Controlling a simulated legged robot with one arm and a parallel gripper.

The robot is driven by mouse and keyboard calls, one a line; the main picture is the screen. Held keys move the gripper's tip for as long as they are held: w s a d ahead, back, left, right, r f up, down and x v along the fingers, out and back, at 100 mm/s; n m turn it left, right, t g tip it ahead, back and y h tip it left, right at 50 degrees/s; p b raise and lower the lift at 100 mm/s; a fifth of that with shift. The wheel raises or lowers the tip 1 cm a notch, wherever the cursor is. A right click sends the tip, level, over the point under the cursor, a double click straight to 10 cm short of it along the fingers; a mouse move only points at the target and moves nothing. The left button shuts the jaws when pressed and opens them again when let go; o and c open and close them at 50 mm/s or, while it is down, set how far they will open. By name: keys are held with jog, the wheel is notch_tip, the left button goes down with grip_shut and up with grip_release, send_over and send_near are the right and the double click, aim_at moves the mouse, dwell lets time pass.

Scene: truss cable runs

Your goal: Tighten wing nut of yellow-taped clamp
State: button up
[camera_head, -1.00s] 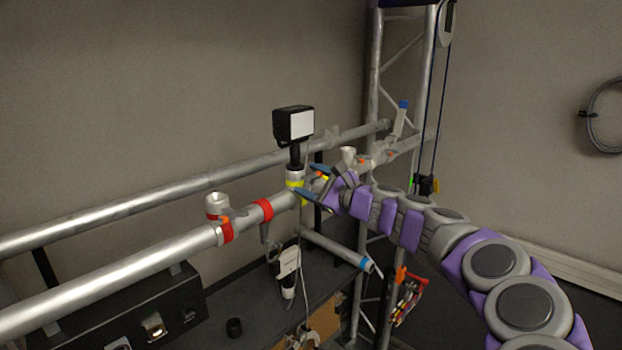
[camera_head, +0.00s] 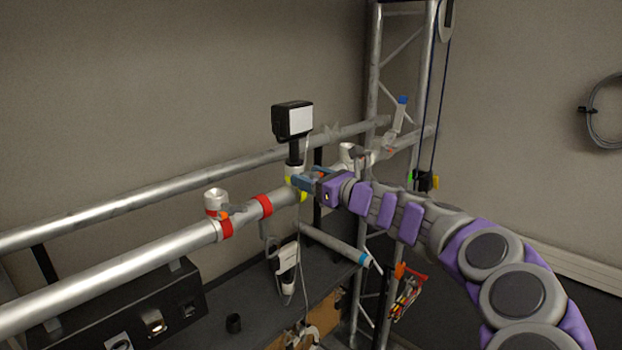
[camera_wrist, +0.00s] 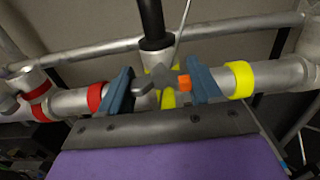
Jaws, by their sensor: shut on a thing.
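The yellow-taped clamp (camera_head: 289,181) sits on the silver pipe, with a black post and a boxy lamp with a white face (camera_head: 293,121) above it. In the wrist view, yellow tape (camera_wrist: 240,79) rings the pipe right of the clamp. The grey wing nut (camera_wrist: 153,80) and an orange piece (camera_wrist: 184,83) lie between my two blue fingers. My gripper (camera_head: 299,180) is at the clamp from the right, its fingers (camera_wrist: 161,84) on either side of the wing nut and shut on it. The fingers partly hide the clamp in the head view.
A red-taped clamp (camera_head: 217,205) stands on the same pipe to the left. Another clamp (camera_head: 348,152) is just behind my wrist. A second pipe (camera_head: 160,185) runs behind. A truss tower (camera_head: 374,90) rises at right, and a dark shelf (camera_head: 255,320) lies below.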

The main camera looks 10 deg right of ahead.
jog(key=shift+f, duration=0.15)
dwell(0.3)
jog(key=o, duration=0.7)
jog(key=shift+c, duration=0.2)
jog(key=o, duration=0.4)
jog(key=shift+w, duration=0.15)
jog(key=shift+d, duration=0.1)
jog(key=shift+s, duration=0.2)
jog(key=b+v, duration=0.2)
jog(key=v, duration=1.5)
jog(key=shift+d+b, duration=0.2)
jog(key=shift+b, duration=0.2)
